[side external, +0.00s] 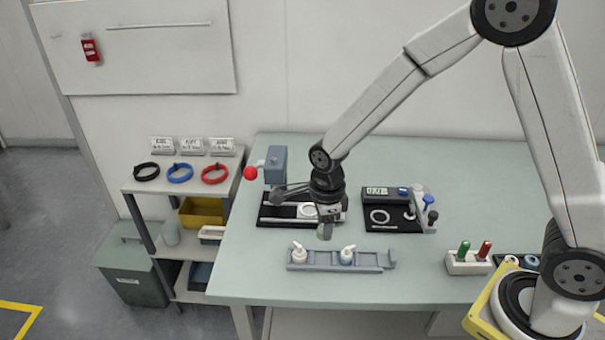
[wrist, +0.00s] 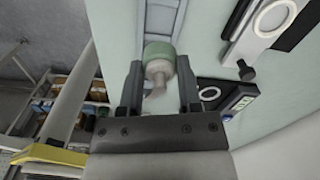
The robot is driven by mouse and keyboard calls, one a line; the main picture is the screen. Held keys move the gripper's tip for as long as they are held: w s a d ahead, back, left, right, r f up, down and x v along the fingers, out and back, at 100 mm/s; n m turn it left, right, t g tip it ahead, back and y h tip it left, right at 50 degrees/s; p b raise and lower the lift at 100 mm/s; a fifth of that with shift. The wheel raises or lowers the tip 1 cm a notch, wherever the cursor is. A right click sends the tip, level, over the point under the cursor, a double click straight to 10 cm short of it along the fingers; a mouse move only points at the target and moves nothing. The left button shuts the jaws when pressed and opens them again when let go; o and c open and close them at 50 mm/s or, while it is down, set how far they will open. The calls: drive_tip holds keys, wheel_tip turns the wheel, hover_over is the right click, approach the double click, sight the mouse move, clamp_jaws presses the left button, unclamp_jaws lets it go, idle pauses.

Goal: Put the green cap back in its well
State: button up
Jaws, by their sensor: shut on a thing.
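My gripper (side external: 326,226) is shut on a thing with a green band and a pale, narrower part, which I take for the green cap. In the wrist view the green cap (wrist: 159,52) sits between the two dark fingers of my gripper (wrist: 160,82). In the side view its greenish-grey end (side external: 325,233) shows under the fingers, above the table and behind the grey rail (side external: 316,267). I cannot tell which well belongs to the green cap.
Two white pump bottles (side external: 299,256) (side external: 347,256) stand in the rail. A white block (side external: 467,263) holds a green and a red piece. A press with a red knob (side external: 250,173) and a device with a display (side external: 377,191) stand behind. The front left of the table (side external: 250,270) is clear.

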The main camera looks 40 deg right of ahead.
hover_over(323, 260)
drive_tip(key=shift+f, duration=3.2)
drive_tip(key=shift+f, duration=0.7)
drive_tip(key=o, duration=0.9)
drive_tip(key=shift+r, duration=0.2)
drive_tip(key=shift+r, duration=3.3)
drive_tip(key=shift+d+r, duration=0.1)
